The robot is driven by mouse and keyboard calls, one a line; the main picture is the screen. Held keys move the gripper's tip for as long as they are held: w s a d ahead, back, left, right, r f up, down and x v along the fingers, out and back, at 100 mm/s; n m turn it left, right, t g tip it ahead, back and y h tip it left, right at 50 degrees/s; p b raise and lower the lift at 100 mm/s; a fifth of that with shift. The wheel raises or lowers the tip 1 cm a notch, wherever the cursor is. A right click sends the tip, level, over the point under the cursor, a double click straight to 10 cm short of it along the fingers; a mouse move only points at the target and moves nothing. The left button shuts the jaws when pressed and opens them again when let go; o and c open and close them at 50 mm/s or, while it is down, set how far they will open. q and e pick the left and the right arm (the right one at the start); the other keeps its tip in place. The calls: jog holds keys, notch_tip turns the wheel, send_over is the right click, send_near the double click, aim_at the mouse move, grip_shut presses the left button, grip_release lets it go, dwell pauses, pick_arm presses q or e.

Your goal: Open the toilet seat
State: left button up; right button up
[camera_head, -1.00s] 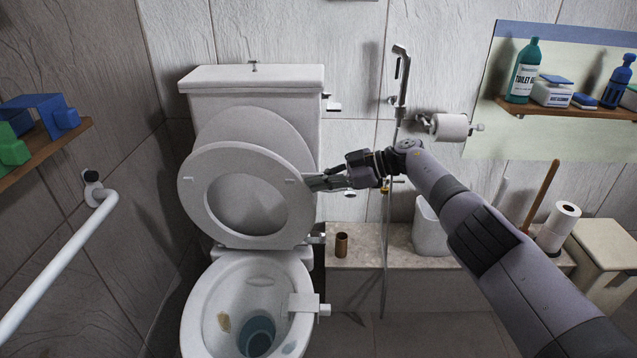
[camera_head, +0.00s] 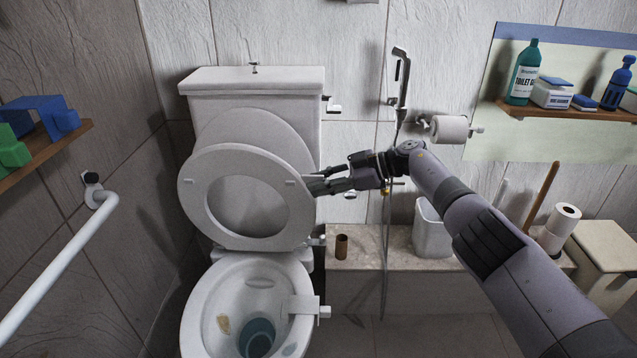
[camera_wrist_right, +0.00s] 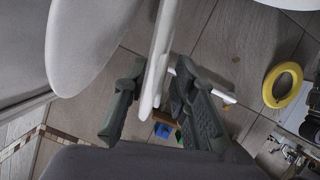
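The white toilet seat ring (camera_head: 193,195) stands raised, leaning back in front of the toilet lid (camera_head: 255,124), which is up against the tank. The toilet bowl (camera_head: 200,304) is uncovered below. My right gripper (camera_head: 313,182) is at the right edge of the seat, with its fingers spread apart. In the right wrist view, the gripper's dark fingers (camera_wrist_right: 155,108) lie on either side of the thin white seat edge (camera_wrist_right: 160,62), with a gap at least on the left side. Whether the other finger touches it is unclear. My left gripper is out of view.
A brown cardboard roll (camera_head: 341,246) stands on the ledge (camera_head: 385,250) right of the toilet. A hose sprayer (camera_head: 402,85) and toilet paper roll (camera_head: 450,129) are on the back wall. A white grab bar (camera_head: 55,270) runs along the left wall.

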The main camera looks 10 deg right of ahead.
jog(key=v, duration=1.1)
jog(key=shift+d, duration=0.25)
